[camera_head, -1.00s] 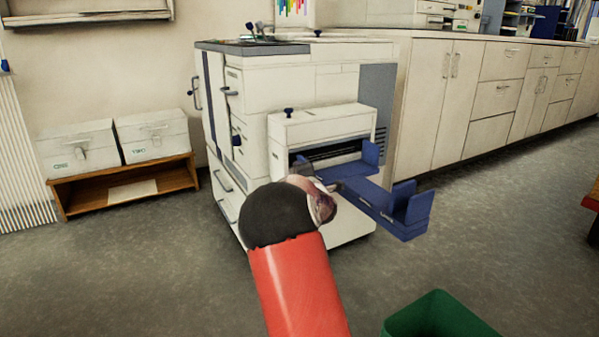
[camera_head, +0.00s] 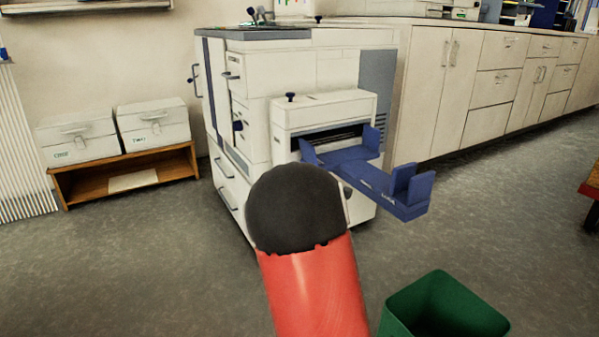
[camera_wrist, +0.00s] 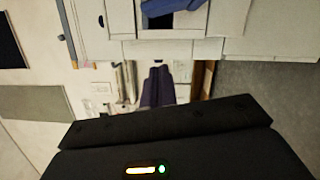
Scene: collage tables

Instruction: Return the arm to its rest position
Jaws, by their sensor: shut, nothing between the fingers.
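My arm shows in the head view as a red link (camera_head: 315,290) topped by a dark round joint (camera_head: 295,208). It stands in front of the printing machine, and its far end is hidden behind the joint. In the wrist view the black hand (camera_wrist: 165,135) fills the bottom, with small lights on it. My gripper (camera_wrist: 158,70) shows above its middle, with dark fingers together and nothing held. The white printing machine (camera_head: 320,72) stands behind the arm with its blue tray (camera_head: 365,180) sticking out to the right.
A green bin (camera_head: 400,308) stands at the front right. A low wooden bench (camera_head: 70,188) with two white boxes is at the left. White cabinets (camera_head: 450,100) run along the back right. Grey floor (camera_head: 130,270) is clear at the left front.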

